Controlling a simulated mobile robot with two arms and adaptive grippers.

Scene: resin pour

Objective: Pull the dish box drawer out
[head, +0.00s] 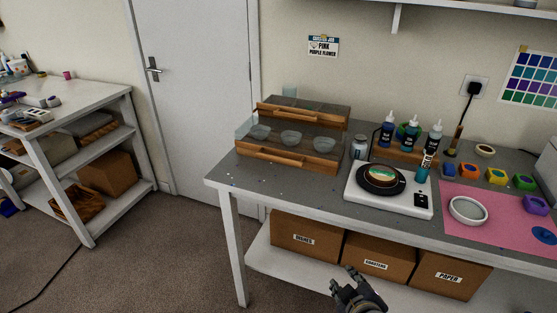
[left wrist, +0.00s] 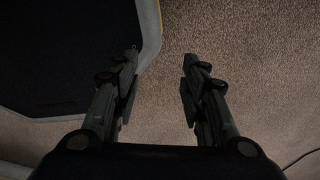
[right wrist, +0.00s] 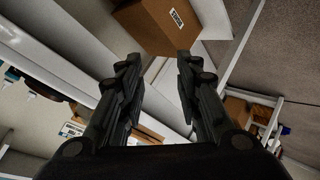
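The wooden dish box (head: 335,112) stands at the left end of the grey-topped workbench, with a wooden handle on its upper front. Its lower wooden front (head: 287,157), also with a handle, stands forward of the upper part. Several clear dishes (head: 291,138) show behind this front. My right gripper (head: 358,292) is low in front of the bench, below and well apart from the box. In the right wrist view (right wrist: 157,62) its fingers are apart and empty. My left gripper (left wrist: 160,60) is open and empty over the carpet; the head view does not show it.
Right of the box are a can (head: 359,147), a bottle rack (head: 405,151), a white scale (head: 402,204) and a pink mat (head: 482,226). Cardboard boxes (head: 307,237) fill the shelf below. Another bench (head: 85,105) stands left; carpet lies clear between.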

